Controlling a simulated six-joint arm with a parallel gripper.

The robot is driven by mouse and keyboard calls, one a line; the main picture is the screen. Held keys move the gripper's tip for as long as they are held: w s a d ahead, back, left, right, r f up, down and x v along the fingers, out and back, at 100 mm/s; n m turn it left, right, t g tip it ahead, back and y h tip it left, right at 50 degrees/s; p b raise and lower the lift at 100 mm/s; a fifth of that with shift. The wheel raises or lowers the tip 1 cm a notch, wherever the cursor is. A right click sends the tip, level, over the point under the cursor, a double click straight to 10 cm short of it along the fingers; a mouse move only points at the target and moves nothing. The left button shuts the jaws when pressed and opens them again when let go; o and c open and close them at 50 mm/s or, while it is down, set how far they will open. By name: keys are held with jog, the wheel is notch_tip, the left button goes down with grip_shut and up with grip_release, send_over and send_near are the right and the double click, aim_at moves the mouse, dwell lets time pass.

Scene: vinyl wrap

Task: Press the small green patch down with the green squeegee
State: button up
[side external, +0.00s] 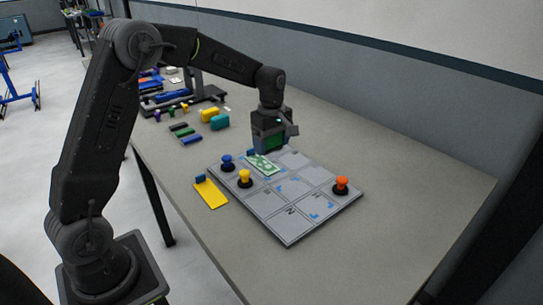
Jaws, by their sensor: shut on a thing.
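The small green patch (262,165), pale green with a lighter pattern, lies on the grey panel (290,228) near its far left part. My gripper (270,143) is above the panel's far edge, just behind the patch. It is shut on a dark green block-like tool, the green squeegee (274,141), which is partly hidden by the fingers. The squeegee's lower edge appears close to the patch's far end. I cannot tell from this view whether they touch.
Blue (227,161), yellow (244,178) and orange (341,185) knobs stand on the panel. A yellow sheet (211,194) lies left of it. The table's right side is clear.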

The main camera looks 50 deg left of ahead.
aim_at(271, 171)
jog(key=shift+r, duration=0.45)
jog(key=shift+f, duration=4.15)
jog(key=shift+c, duration=0.3)
jog(key=shift+a, duration=3.1)
jog(key=shift+c, duration=0.4)
jog(key=shift+s+d, duration=0.1)
jog(key=shift+d, duration=2.95)
jog(key=shift+a, duration=3.15)
jog(key=shift+d, duration=3.2)
jog(key=shift+r, duration=4.25)
